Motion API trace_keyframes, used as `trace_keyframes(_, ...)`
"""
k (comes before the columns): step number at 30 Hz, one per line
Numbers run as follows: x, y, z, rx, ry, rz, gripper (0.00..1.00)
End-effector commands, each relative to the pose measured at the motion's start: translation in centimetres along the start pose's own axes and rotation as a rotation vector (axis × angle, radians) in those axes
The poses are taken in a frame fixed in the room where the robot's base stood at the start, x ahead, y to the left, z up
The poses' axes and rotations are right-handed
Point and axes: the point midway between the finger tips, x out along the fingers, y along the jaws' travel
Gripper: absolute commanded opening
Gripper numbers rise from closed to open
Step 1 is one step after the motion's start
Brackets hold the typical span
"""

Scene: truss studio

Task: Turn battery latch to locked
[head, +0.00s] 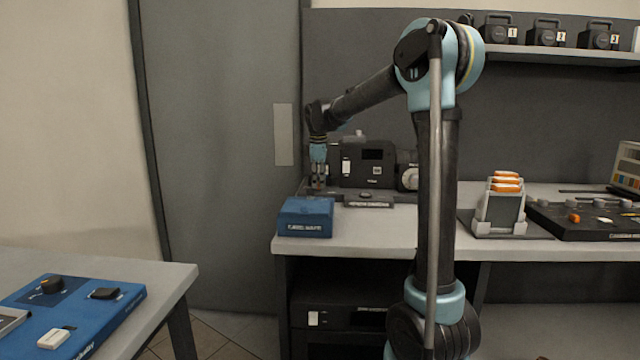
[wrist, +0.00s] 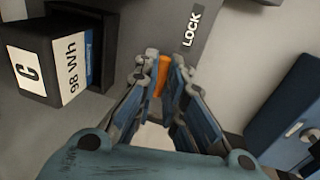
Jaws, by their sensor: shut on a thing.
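The orange battery latch (wrist: 161,76) shows in the wrist view between the fingers of my gripper (wrist: 161,64), which is shut on it. The latch points roughly up the picture, and a white LOCK label (wrist: 192,26) sits on the dark panel above and right of it. A battery (wrist: 70,65) marked "C" and "98 Wh" sits in a dark bay to the left. In the head view my gripper (head: 318,182) is low at the left end of the dark station (head: 372,167) on the bench; the latch is hidden there.
A blue box (head: 305,217) stands on the bench (head: 390,238) just in front of my gripper; a blue case (wrist: 285,110) shows at the right in the wrist view. A rack (head: 500,212) with orange-topped items stands farther right. A blue panel (head: 75,310) lies on the left table.

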Motion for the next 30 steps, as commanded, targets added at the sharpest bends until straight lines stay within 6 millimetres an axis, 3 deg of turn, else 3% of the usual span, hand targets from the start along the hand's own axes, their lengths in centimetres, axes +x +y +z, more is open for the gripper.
trace_keyframes(13,0.0,0.2,-0.8,0.124,-0.032,0.003,0.00)
trace_keyframes(30,0.0,0.5,-1.3,0.628,-0.126,0.005,0.00)
